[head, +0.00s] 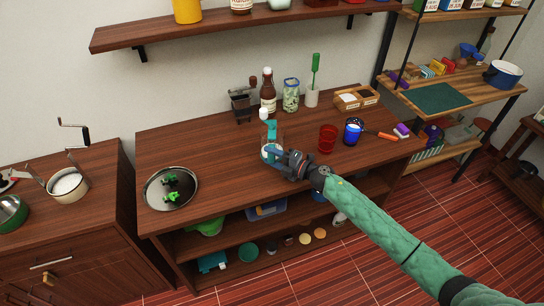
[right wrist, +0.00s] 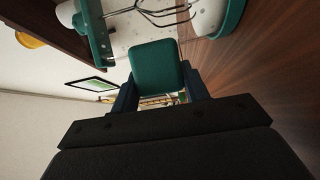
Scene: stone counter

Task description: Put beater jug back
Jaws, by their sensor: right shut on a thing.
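The beater jug (head: 271,131) has teal parts, a clear body and a white knob on top. It stands upright at the middle of the dark wooden counter (head: 220,150); I cannot tell whether its base touches the wood. My right gripper (head: 279,154) comes in from the right and is shut on the jug's teal handle. In the right wrist view the handle (right wrist: 157,75) sits between the fingers of the gripper (right wrist: 160,90), with wire beaters (right wrist: 150,10) inside the clear body behind it. The jug's lower part is partly hidden by the gripper. My left gripper is not in view.
A brown bottle (head: 268,92), a patterned jar (head: 291,95) and a dark grinder (head: 240,105) stand behind the jug. A red glass (head: 327,138) and a blue cup (head: 353,131) stand to its right. A round tray (head: 150,200) is at left. The counter between tray and jug is clear.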

